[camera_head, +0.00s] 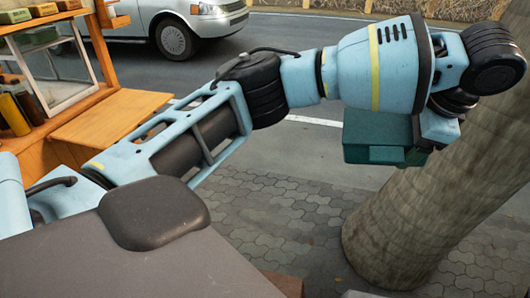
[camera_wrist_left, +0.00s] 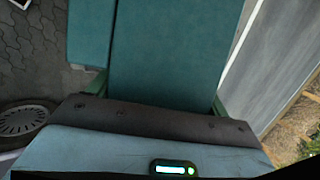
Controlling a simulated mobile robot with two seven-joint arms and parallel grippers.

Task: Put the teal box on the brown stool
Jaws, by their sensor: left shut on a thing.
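The teal box (camera_head: 376,137) hangs in the air below my left forearm, beside the tree trunk. My left gripper (camera_head: 432,132) is shut on it, with its fingers mostly hidden behind the box and wrist. In the left wrist view the teal box (camera_wrist_left: 175,50) fills the top middle, right against the dark gripper body (camera_wrist_left: 158,114). A small reddish-brown edge (camera_head: 286,284) shows at the bottom, behind my dark body; I cannot tell whether it is the brown stool. No full stool shows. My right gripper is not in view.
A thick trunk (camera_head: 425,215) stands close at the right, near the held box. A wooden stall (camera_head: 110,120) with a glass case stands at the left. A pale car (camera_head: 180,22) is on the road behind. The paving (camera_head: 290,215) in the middle looks clear.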

